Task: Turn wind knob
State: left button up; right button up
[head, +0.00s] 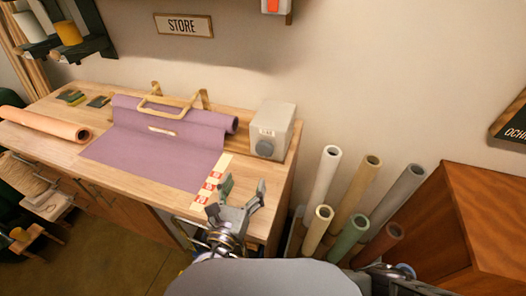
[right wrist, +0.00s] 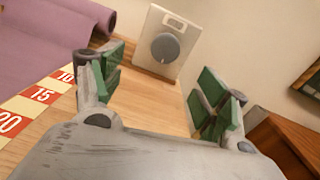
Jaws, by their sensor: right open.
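A pale grey box (head: 275,122) stands at the right end of the wooden table, against the wall. Its round grey knob (head: 264,148) is on the face toward me. In the right wrist view the knob (right wrist: 165,48) and box (right wrist: 188,30) show beyond my fingers, between the two fingertips. My right gripper (head: 242,186) is open and empty at the table's front right, apart from the knob. Its green-padded fingers (right wrist: 160,92) are spread wide. My left gripper is not in view.
A purple sheet (head: 155,160) with its roll lies on the table (head: 250,215) left of the box, with a wooden handle frame (head: 165,100) over it. A red-and-white number strip (head: 213,180) lies beside it. Several upright rolls (head: 350,200) stand right of the table.

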aim_at(263, 152)
jog(key=shift+s+d+f+h, duration=0.1)
jog(key=shift+s+d+h, duration=0.05)
jog(key=shift+d+h, duration=0.2)
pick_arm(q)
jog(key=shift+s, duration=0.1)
pick_arm(e)
jog(key=shift+w+d, duration=0.2)
jog(key=shift+w, duration=0.3)
jog(key=x, duration=1.1)
jog(key=shift+w+f, duration=0.15)
jog(key=shift+w+d, duration=0.2)
jog(key=shift+w, duration=0.55)
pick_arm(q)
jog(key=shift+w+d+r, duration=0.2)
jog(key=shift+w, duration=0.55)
